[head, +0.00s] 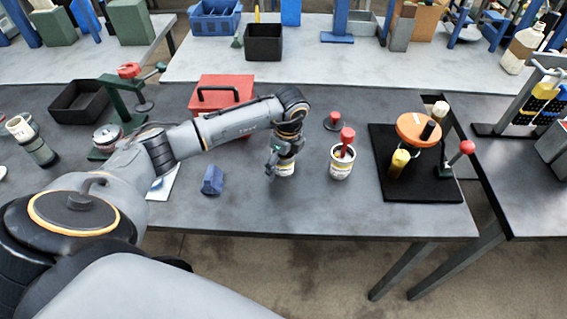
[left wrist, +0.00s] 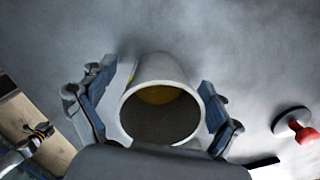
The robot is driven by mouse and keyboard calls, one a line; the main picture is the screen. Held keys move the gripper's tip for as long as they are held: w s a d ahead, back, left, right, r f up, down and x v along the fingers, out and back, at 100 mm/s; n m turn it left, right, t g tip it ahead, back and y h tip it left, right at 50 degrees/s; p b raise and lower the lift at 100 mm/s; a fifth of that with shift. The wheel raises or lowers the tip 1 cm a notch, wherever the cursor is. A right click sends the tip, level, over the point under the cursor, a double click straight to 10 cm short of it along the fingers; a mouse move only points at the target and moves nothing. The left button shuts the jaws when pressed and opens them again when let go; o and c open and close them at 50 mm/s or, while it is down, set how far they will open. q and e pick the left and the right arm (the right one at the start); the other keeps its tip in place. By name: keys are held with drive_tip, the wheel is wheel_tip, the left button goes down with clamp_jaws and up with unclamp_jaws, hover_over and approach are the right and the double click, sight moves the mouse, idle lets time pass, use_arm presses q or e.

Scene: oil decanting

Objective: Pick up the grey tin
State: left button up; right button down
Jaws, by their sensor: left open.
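The grey tin (left wrist: 160,118) stands upright on the dark table, its round open mouth facing the left wrist camera. In the head view only its lower, pale and yellow part (head: 285,170) shows below the gripper. My left gripper (head: 282,157) points down over the tin. In the left wrist view the fingers of the left gripper (left wrist: 157,80) are open, one on each side of the tin. Whether either finger touches it is not clear. My right gripper is not in view.
A second tin (head: 341,165) with a red-handled tool stands close to the right. A red-knobbed disc (head: 333,121) is behind it; a blue block (head: 212,181) lies left. A red box (head: 222,92) is behind my arm. A black mat (head: 384,140) with a stand is further right.

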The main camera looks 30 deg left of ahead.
use_arm(q)
drive_tip(key=shift+c, duration=0.4)
drive_tip(key=c, duration=1.3)
drive_tip(key=shift+r, duration=0.1)
